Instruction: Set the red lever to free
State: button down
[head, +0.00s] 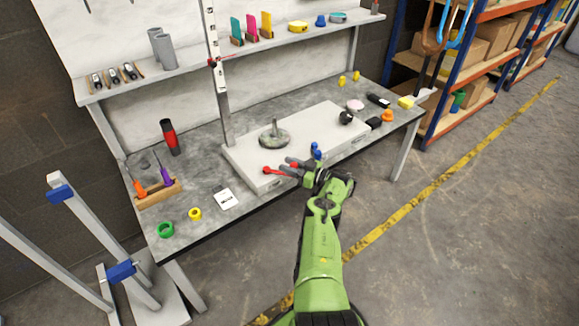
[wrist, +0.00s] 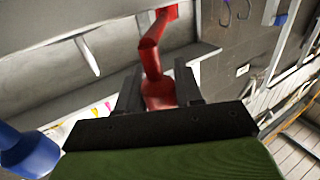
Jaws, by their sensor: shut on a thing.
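The red lever (head: 272,171) stands at the front edge of the light grey fixture box (head: 250,172) on the bench. In the wrist view the lever (wrist: 151,58) is a bent red arm running from a red mount at the top down to a wider end between the fingers. My gripper (head: 288,166) reaches the box's front from the near side. It is shut on the lever's end, one dark finger on each side, in the wrist view (wrist: 159,92). Any position markings are not readable.
A blue knob (head: 316,150) is close to my gripper on its right, and a blue rounded part (wrist: 28,152) shows at lower left in the wrist view. A grey disc with a post (head: 274,137) sits on the box. An upright ruled post (head: 219,90) rises behind.

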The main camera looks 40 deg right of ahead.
jog(key=shift+d+r, duration=0.1)
jog(key=c, duration=0.8)
grip_release()
jog(key=p+v, duration=0.4)
jog(key=v, duration=1.1)
jog(key=shift+s, duration=0.3)
